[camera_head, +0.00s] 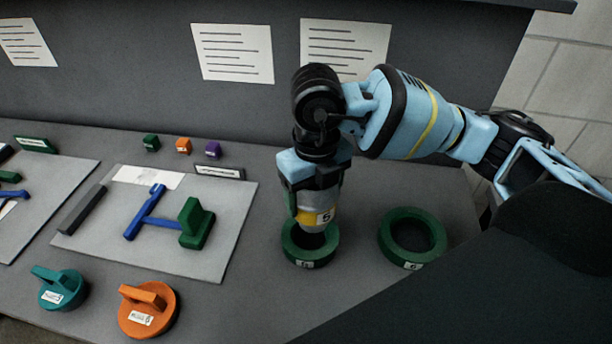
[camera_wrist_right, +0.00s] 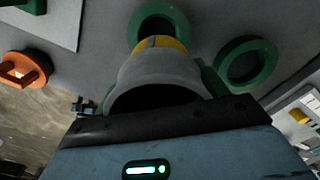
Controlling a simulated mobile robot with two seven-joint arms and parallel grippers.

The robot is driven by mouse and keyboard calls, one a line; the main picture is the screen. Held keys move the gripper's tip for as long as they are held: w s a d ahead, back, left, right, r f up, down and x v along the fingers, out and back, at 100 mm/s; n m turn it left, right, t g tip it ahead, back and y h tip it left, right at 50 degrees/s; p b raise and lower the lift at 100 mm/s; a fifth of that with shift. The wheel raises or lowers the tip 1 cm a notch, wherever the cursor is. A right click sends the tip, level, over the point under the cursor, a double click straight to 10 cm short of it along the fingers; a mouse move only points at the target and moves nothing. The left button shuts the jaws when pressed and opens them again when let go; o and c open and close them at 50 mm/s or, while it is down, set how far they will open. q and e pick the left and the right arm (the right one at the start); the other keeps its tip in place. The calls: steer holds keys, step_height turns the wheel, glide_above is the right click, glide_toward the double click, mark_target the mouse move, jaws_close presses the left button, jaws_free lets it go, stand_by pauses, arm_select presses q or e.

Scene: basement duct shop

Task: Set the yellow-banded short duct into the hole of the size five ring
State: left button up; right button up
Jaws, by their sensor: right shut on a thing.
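I cannot tell whether the duct's edge touches the ring. In the right wrist view the duct (camera_wrist_right: 158,68) points at this ring (camera_wrist_right: 176,14), its yellow band near the rim. A second green ring (camera_head: 432,226) lies to the right, empty. Both ring labels are too small to read surely. My left gripper is not in view.
A grey board (camera_head: 235,215) with a blue piece (camera_head: 146,213) and a green handle (camera_head: 195,226) lies to the left. Orange (camera_head: 162,325) and teal (camera_head: 52,301) handled discs lie at the front. Small blocks (camera_head: 183,146) stand behind. A dark wall backs the bench.

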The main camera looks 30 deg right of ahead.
steer(key=m, duration=0.1)
steer(key=w+m, duration=0.1)
steer(key=shift+w+r+m, duration=0.15)
steer(key=shift+r+m, duration=0.15)
steer(key=shift+r, duration=0.05)
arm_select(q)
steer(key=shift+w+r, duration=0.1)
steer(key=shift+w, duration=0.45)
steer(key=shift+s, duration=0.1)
arm_select(e)
steer(key=shift+f, duration=0.15)
steer(key=shift+f+b, duration=1.1)
steer(key=shift+f, duration=1)
steer(key=shift+f+b, duration=0.3)
steer(key=shift+f, duration=0.2)
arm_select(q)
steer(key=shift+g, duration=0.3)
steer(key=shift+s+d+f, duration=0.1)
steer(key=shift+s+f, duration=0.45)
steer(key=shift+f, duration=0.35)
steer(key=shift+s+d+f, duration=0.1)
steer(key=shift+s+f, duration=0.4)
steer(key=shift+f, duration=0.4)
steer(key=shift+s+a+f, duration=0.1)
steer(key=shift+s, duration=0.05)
arm_select(e)
steer(key=shift+f, duration=0.35)
